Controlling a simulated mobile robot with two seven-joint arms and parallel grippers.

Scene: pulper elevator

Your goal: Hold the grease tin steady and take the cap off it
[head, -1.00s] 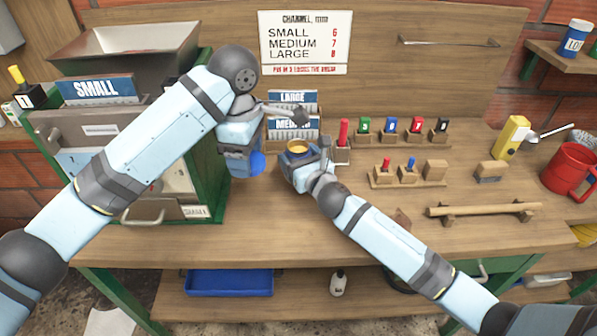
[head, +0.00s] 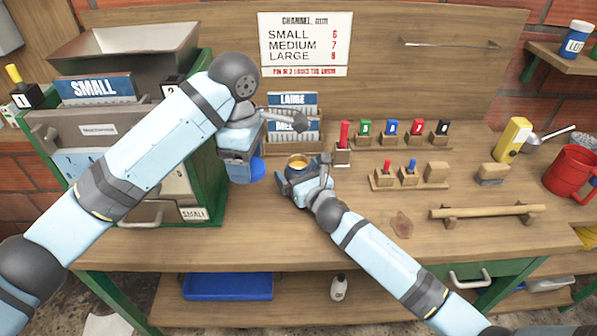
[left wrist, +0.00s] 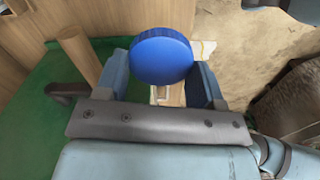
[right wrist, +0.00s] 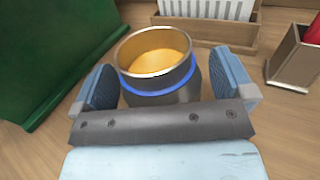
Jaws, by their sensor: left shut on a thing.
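The grease tin (head: 299,162) is a dark round can with a blue band and yellow grease showing in its open top. It stands upright at the middle of the bench. My right gripper (head: 306,174) has its fingers on either side of the tin; in the right wrist view a gap shows between the tin (right wrist: 165,92) and the right finger. My left gripper (head: 248,165) is shut on the round blue cap (left wrist: 160,60), held to the left of the tin and apart from it. The cap also shows in the head view (head: 258,169).
The green-framed machine (head: 212,190) stands close on the left. A wooden card holder (head: 290,150) is behind the tin, and a holder with a red marker (head: 343,156) is to its right. The front of the bench is mostly clear.

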